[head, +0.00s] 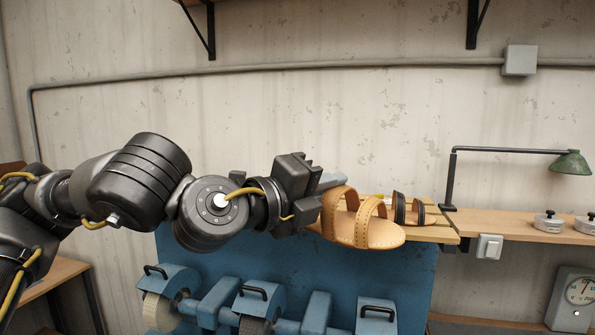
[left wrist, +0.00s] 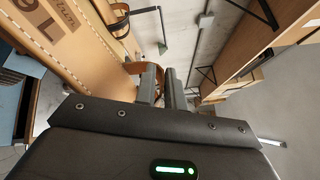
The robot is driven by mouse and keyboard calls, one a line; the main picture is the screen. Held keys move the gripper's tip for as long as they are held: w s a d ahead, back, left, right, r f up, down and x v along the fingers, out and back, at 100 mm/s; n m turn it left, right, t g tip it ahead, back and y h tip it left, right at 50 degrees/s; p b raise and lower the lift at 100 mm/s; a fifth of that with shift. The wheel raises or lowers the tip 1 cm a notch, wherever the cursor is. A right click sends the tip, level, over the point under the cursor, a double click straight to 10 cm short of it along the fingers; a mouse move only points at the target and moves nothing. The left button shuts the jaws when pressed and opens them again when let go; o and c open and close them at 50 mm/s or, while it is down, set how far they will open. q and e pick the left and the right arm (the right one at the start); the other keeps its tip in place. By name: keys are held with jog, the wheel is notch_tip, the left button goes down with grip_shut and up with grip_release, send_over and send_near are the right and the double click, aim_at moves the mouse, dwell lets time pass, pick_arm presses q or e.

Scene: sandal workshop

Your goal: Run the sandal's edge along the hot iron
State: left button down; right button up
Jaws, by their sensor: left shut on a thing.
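A tan sandal (head: 362,228) with two stitched straps is held at its left end by my left gripper (head: 328,183), in front of the wooden shelf. The gripper is shut on it; the exact grip spot is partly hidden. In the left wrist view the fingers (left wrist: 162,86) of my left gripper are close together, with a brown bit of sandal (left wrist: 131,84) behind them. I cannot make out a hot iron for certain in either view. My right gripper is in neither view.
A sandal with dark-edged straps (head: 408,210) stands on the slatted shelf behind. Two metal knobbed pieces (head: 547,222) (head: 585,224) and a green lamp (head: 572,162) are at right. Below are a blue machine (head: 210,300) and a dial box (head: 574,298).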

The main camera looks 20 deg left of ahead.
aim_at(367, 234)
pick_arm(q)
jog(key=s+d+f+m+g+h, duration=0.1)
jog(key=d+f, duration=0.1)
jog(key=d+f+m+g+h+b, duration=0.1)
jog(key=d+f+h, duration=0.1)
jog(key=s+d+f+m+g+h, duration=0.1)
jog(key=d+f+g, duration=0.1)
jog(key=shift+s+d+m+h+b, duration=0.1)
jog(key=shift+s+m+h+b, duration=0.2)
jog(key=shift+s+m, duration=0.1)
jog(key=s+a+f+b, duration=0.1)
jog(key=s+f+b, duration=0.1)
jog(key=f, duration=1.9)
jog(key=s+a+f+b, duration=0.2)
jog(key=f+b, duration=0.3)
jog(key=f, duration=1.6)
jog(key=shift+s+m+g, duration=0.3)
jog(key=shift+s, duration=0.2)
